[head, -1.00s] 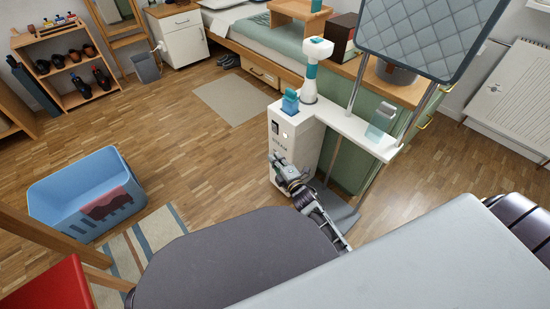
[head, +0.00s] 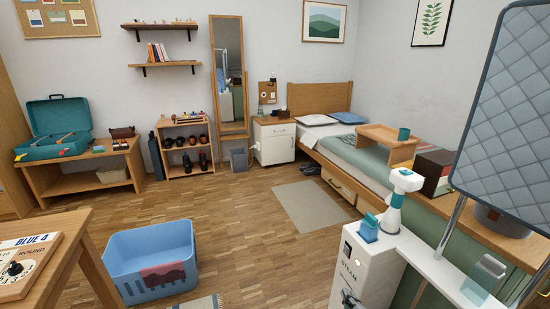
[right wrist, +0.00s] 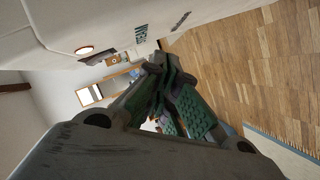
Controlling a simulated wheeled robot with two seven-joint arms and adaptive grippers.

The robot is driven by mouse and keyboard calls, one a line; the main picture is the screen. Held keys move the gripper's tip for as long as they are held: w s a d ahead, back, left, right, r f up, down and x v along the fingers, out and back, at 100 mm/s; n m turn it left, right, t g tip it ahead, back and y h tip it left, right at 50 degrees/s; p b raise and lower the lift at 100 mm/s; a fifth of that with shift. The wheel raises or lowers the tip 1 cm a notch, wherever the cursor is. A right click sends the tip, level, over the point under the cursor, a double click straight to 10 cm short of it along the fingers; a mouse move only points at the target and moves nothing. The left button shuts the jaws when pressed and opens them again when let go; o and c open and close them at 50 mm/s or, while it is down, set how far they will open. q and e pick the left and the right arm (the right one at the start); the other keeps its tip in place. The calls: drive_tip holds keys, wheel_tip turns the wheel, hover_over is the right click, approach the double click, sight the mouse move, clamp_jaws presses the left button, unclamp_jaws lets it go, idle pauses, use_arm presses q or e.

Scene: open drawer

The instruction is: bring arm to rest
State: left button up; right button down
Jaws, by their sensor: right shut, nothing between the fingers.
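My right gripper (right wrist: 160,72) shows in the right wrist view, its two green-padded fingers drawn together with nothing between them. It is close beside the white steamer unit (right wrist: 110,30), whose dark lettering and round light face it; I cannot tell whether they touch. In the head view the steamer unit (head: 362,268) stands at the lower right, and I see no gripper there. My left gripper is in neither view.
A blue basket (head: 152,262) stands on the wooden floor (head: 240,245), with a beige rug (head: 308,205) beyond it. A wooden table (head: 72,238) is at the lower left. A quilted board (head: 510,100) rises at the right. Open floor lies in the middle.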

drive_tip(key=s+a+r+m+g+y, duration=0.2)
drive_tip(key=s+a+r+m+g, duration=0.1)
drive_tip(key=s+a+m, duration=0.3)
drive_tip(key=s+a+r+m+g+y, duration=0.25)
drive_tip(key=s+a+r+g, duration=0.2)
drive_tip(key=s, duration=0.35)
use_arm(q)
drive_tip(key=shift+p, duration=0.45)
use_arm(e)
drive_tip(key=s+a+f+g, duration=0.1)
drive_tip(key=s+a+f, duration=0.1)
drive_tip(key=s+f, duration=0.5)
drive_tip(key=s, duration=0.5)
drive_tip(key=shift+a+m+g, duration=0.25)
drive_tip(key=shift+m+g, duration=0.1)
use_arm(q)
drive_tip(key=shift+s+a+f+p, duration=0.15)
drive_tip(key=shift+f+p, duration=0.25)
drive_tip(key=shift+p, duration=0.65)
use_arm(e)
drive_tip(key=shift+s+d+f+h, duration=0.15)
drive_tip(key=shift+f+h, duration=0.2)
drive_tip(key=shift+f, duration=0.05)
